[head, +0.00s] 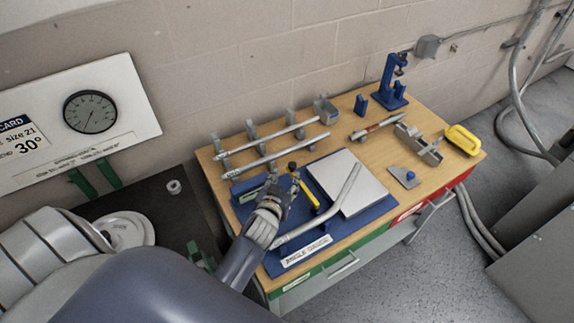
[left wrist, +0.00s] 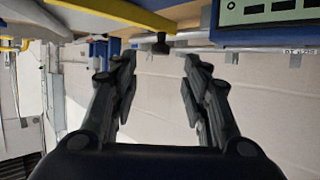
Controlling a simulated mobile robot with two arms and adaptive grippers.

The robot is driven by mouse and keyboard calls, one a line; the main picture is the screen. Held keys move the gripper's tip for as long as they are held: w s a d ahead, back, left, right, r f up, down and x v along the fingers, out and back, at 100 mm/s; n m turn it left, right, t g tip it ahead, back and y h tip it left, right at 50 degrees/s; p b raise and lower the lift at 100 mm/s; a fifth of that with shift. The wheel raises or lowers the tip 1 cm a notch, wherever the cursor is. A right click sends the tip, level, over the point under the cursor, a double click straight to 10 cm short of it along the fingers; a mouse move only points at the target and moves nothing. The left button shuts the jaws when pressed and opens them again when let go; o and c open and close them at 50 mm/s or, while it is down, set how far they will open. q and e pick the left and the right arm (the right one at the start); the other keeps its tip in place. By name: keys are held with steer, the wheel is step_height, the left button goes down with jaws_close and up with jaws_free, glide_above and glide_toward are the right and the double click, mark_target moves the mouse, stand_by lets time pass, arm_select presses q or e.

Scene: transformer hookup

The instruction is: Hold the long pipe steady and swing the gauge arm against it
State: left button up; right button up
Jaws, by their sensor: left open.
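The blue angle gauge (head: 378,211) lies on the bench with a pale plate (head: 342,179) on it. A long bent grey pipe (head: 318,223) lies across the gauge, its far part over the plate. The yellow gauge arm (head: 309,196) is left of the pipe, with a visible gap between them. A dark knob (head: 292,167) stands near the arm's far end. My left gripper (head: 281,188) is over the gauge's left part, beside the arm. In the left wrist view it is open and empty (left wrist: 158,60), with the yellow arm (left wrist: 115,13) and the knob (left wrist: 161,46) beyond its fingers. My right gripper is out of view.
Two straight pipes (head: 270,139) rest on supports at the back left. A blue clamp stand (head: 394,85), a grey vise-like fixture (head: 420,147) and a yellow tray (head: 462,139) are at the right. The bench's front right corner is fairly clear.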

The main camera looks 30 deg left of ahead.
mark_target(292, 167)
arm_select(q)
steer(key=x, duration=0.5)
steer(key=shift+r, duration=0.1)
steer(key=b+x, duration=0.1)
steer(key=x, duration=0.2)
steer(key=shift+b, duration=0.35)
steer(key=shift+w+a, duration=0.1)
steer(key=shift+w, duration=0.15)
steer(key=shift+c, duration=0.9)
jaws_close()
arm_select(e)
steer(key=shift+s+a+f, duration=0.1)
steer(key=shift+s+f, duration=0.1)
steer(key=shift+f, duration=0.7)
